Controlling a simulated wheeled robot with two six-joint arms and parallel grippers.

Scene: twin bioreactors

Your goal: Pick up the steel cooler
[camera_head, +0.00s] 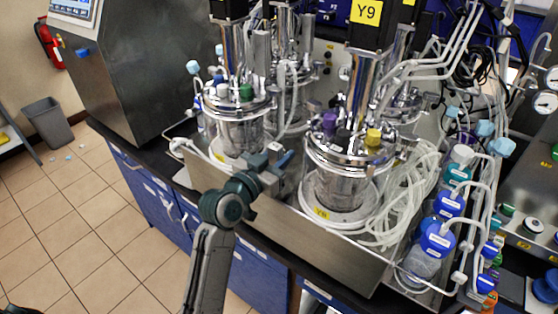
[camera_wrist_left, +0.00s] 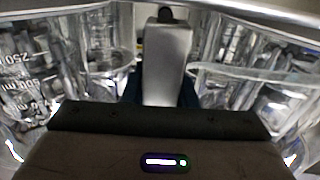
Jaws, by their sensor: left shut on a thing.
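My left gripper (camera_head: 282,158) reaches between the two front glass vessels, just above the front edge of the steel bench tray. In the left wrist view a narrow grey metal block with a dark round top, which looks like the steel cooler (camera_wrist_left: 167,65), stands upright between my dark blue fingers (camera_wrist_left: 165,92). The left gripper is shut on it. Its lower part is hidden behind the gripper body. In the head view I cannot clearly make it out at the gripper. My right gripper is not in view.
A front left vessel (camera_head: 240,132) and a front right vessel (camera_head: 343,185) stand close on either side of the gripper. White tubing (camera_head: 412,190) and several blue-capped bottles (camera_head: 436,240) crowd the right. Open tiled floor (camera_head: 85,225) lies at the left.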

